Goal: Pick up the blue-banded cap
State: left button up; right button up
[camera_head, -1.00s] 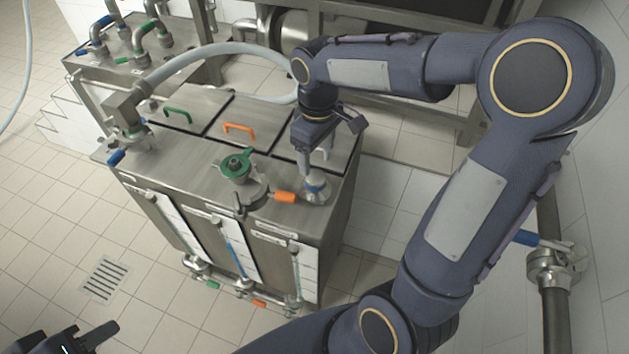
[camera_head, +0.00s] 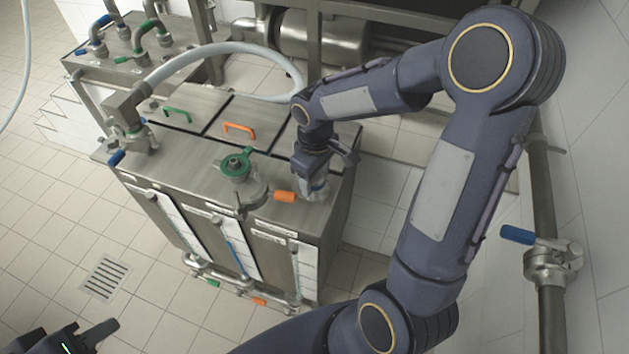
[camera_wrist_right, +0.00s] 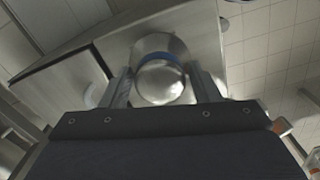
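The blue-banded cap (camera_wrist_right: 160,80) is a round shiny metal cap with a blue band, sitting on the steel tank top. In the head view the cap (camera_head: 318,188) is at the tank's right front, partly hidden by my right gripper (camera_head: 314,180). In the right wrist view my right gripper (camera_wrist_right: 162,85) is open, one finger on each side of the cap. The fingers look close to the cap; I cannot tell whether they touch it. My left gripper (camera_head: 75,338) is at the bottom left, cut off by the frame edge, away from the tank.
A green-topped fitting (camera_head: 236,165) stands further left on the tank (camera_head: 190,170). A grey hose (camera_head: 215,50) arches behind. A blue-handled valve (camera_head: 550,260) is on a pipe at the right.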

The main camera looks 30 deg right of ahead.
jog(key=c, duration=0.9)
jog(key=shift+r, duration=0.1)
